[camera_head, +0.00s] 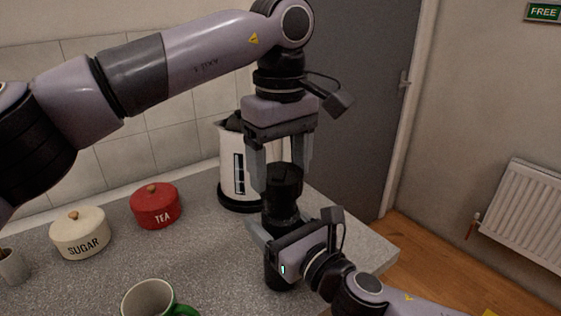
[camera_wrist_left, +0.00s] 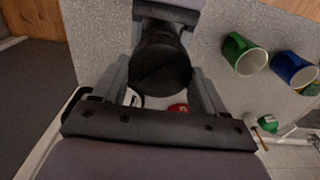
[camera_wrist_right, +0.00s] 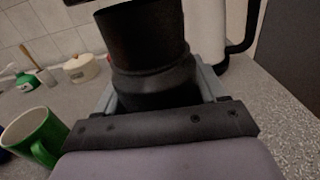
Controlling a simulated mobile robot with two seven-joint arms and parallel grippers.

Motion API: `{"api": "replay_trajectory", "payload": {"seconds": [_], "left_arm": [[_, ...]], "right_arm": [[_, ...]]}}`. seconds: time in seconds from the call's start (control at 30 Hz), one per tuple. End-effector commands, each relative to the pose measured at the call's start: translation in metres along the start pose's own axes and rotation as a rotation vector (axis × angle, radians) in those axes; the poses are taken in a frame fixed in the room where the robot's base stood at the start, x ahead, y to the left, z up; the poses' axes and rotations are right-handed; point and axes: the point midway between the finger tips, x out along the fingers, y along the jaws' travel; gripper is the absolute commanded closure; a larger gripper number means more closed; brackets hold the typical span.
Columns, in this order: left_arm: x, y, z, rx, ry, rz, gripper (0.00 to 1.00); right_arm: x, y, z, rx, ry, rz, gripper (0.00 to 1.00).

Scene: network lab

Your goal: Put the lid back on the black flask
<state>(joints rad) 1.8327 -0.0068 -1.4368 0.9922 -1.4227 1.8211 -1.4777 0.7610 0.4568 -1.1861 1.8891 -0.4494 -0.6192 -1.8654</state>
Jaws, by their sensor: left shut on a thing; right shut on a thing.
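The lid (camera_head: 284,181), a dark cylinder, is between the fingers of my left gripper (camera_head: 281,176), which is shut on it from above. Its round top fills the middle of the left wrist view (camera_wrist_left: 160,70). The black flask (camera_head: 279,277) stands upright below it near the counter's right end. My right gripper (camera_head: 276,236) is shut around the flask's body from the front right. In the right wrist view the lid (camera_wrist_right: 142,32) sits right above the flask's shoulder (camera_wrist_right: 152,82), lined up with it. I cannot tell whether it is fully seated.
A white kettle (camera_head: 228,165) stands close behind the flask. A red tea pot (camera_head: 155,208) and a cream sugar pot (camera_head: 80,236) are at the left. A green mug (camera_head: 150,298) is at the front; a blue mug (camera_wrist_left: 292,68) is beside it. The counter between is clear.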

Motion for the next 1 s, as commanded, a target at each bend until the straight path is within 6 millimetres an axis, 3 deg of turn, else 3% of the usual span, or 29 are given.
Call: {"api": "replay_trajectory", "payload": {"seconds": [0.5, 1.0], "left_arm": [[0.018, 0.0, 0.0, 0.0, 0.0, 0.0, 0.57], [0.018, 0.0, 0.0, 0.0, 0.0, 0.0, 0.57]], "right_arm": [[0.0, 0.0, -0.001, 0.0, 0.002, 0.0, 0.84], [0.0, 0.0, -0.001, 0.0, 0.002, 0.0, 0.84]]}}
